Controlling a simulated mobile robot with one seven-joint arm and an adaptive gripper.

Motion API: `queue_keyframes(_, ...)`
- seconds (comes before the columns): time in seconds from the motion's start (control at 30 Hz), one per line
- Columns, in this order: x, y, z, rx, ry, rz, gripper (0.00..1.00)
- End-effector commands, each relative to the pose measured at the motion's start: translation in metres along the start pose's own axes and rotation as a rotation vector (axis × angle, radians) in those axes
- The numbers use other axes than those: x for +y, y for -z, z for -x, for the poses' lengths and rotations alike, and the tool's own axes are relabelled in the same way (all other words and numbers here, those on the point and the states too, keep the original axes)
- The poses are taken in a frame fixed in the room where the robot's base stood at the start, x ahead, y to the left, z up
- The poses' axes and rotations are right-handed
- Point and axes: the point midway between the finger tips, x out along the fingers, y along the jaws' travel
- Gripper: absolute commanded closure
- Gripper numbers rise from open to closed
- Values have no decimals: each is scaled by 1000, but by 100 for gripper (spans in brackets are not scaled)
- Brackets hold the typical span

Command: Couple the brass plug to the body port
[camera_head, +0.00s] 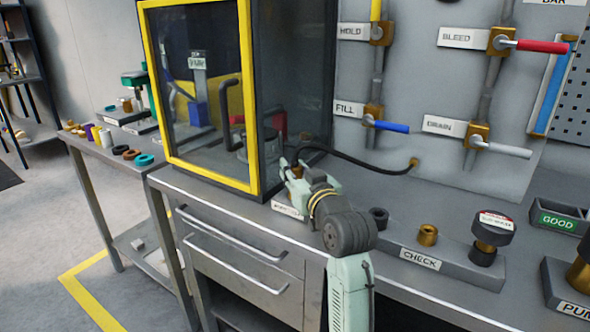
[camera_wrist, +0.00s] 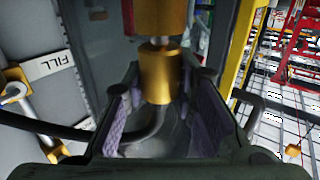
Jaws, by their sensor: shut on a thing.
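My gripper (camera_head: 293,170) is at the front right corner of the yellow-framed cabinet, above the bench. In the wrist view its purple-padded fingers (camera_wrist: 157,110) are shut around a brass plug (camera_wrist: 159,78). A dark hose (camera_wrist: 150,132) curves away below the plug. A larger brass piece (camera_wrist: 160,15), perhaps the body port, is in line above the plug. A narrow pale neck shows between them; I cannot tell if they are fully joined. In the head view, my gripper mostly hides the plug, and the black hose (camera_head: 365,165) runs to a brass fitting on the wall panel.
The glazed cabinet (camera_head: 247,95) stands close to the left of my gripper. Valves with red, blue and white handles are on the panel (camera_head: 440,90) behind. A CHECK block (camera_head: 450,262) with a brass fitting (camera_head: 428,235) and a black-capped part sits to the right.

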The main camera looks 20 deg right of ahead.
Motion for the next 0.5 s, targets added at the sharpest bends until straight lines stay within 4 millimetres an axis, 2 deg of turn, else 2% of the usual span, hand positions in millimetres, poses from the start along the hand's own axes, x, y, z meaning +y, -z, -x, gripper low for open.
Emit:
queue_keyframes(0.37, 0, -10, 0, 1, 0, 0, 100)
queue_keyframes(0.4, 0, -10, 0, 1, 0, 1, 74)
queue_keyframes(0.5, 0, -9, 0, 1, 0, 1, 68)
